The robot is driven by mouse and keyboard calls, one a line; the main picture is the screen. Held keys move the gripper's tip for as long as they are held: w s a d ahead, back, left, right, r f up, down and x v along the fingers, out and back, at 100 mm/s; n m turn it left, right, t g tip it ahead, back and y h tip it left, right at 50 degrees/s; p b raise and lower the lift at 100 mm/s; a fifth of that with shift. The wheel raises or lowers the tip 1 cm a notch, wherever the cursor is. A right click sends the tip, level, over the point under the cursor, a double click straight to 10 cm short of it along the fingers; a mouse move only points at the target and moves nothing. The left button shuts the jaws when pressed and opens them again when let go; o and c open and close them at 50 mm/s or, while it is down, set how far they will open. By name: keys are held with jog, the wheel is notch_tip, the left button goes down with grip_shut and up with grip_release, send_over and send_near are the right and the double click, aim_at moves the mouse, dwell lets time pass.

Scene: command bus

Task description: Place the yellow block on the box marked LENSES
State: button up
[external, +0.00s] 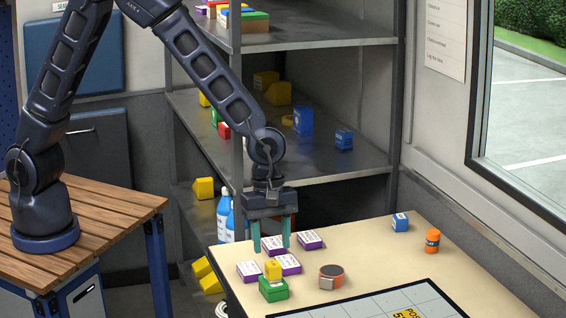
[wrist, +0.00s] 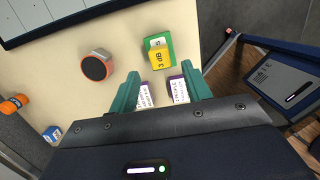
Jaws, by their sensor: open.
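The yellow block (external: 273,268) appears to sit on top of a green box (external: 274,291) near the table's front left edge. In the wrist view the yellow block (wrist: 159,60) overlaps the green box (wrist: 169,46), just beyond my fingertips. Several purple boxes with white printed tops stand around it, such as one behind (external: 310,239) and one to the left (external: 249,273). Their print is too small to read, so I cannot tell which says LENSES. My gripper (external: 276,246) is open and empty, pointing down behind the yellow block; it also shows in the wrist view (wrist: 160,73).
An orange and grey round item (external: 331,277) stands right of the green box. A blue block (external: 400,222) and an orange bottle (external: 432,241) stand at the back right. A dark-framed board (external: 380,305) lies at the front. The middle of the table is clear. Shelves (external: 320,160) rise behind.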

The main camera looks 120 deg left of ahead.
jog(key=s+d+r+m+t, duration=0.1)
jog(key=s+d+r+m, duration=0.2)
jog(key=s+r+m, duration=0.6)
jog(key=s+d+r+m, duration=0.35)
jog(key=s+r, duration=0.25)
jog(key=r, duration=0.7)
jog(key=s+d+r+m+t, duration=0.1)
jog(key=s+d+r+m, duration=0.1)
jog(key=s+m, duration=0.5)
jog(key=s+d+r+m+t+y, duration=0.1)
jog(key=s+r+m, duration=0.3)
jog(key=s, duration=1.1)
jog(key=shift+d+m, duration=0.65)
jog(key=shift+m, duration=1.1)
